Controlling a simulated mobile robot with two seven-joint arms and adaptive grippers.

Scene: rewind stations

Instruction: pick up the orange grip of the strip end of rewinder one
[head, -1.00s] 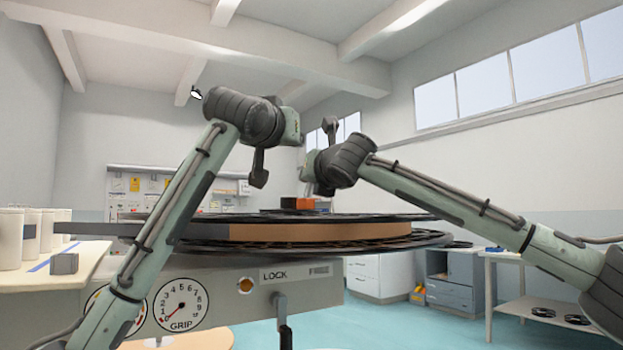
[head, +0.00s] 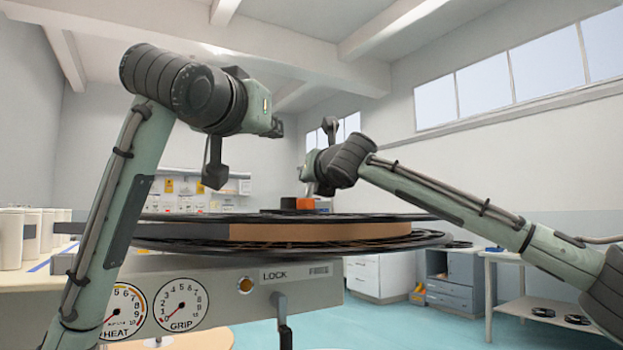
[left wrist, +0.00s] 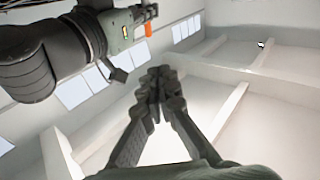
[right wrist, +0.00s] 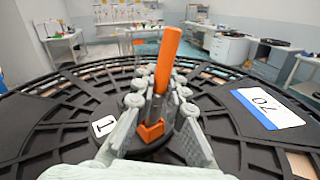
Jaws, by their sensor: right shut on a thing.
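The orange grip (right wrist: 167,60) stands up between the fingers of my right gripper (right wrist: 155,92) in the right wrist view. The fingers are shut on it, above the centre of a large black reel (right wrist: 75,100) marked 1. A lower orange part (right wrist: 150,131) shows between the finger bases. In the head view a piece of orange (head: 305,203) shows at the reel's hub, beside my right gripper, whose fingers are hard to make out there. My left gripper (head: 278,128) is raised above the reel, empty. Its fingertips (left wrist: 158,78) meet in the left wrist view, against the ceiling.
The reel with its brown strip (head: 320,231) sits above a grey panel (head: 205,280) with HEAT and GRIP dials and a LOCK lever (head: 282,315). White containers (head: 30,237) stand on the left table. A cabinet (head: 450,278) and side table (head: 510,262) are at right.

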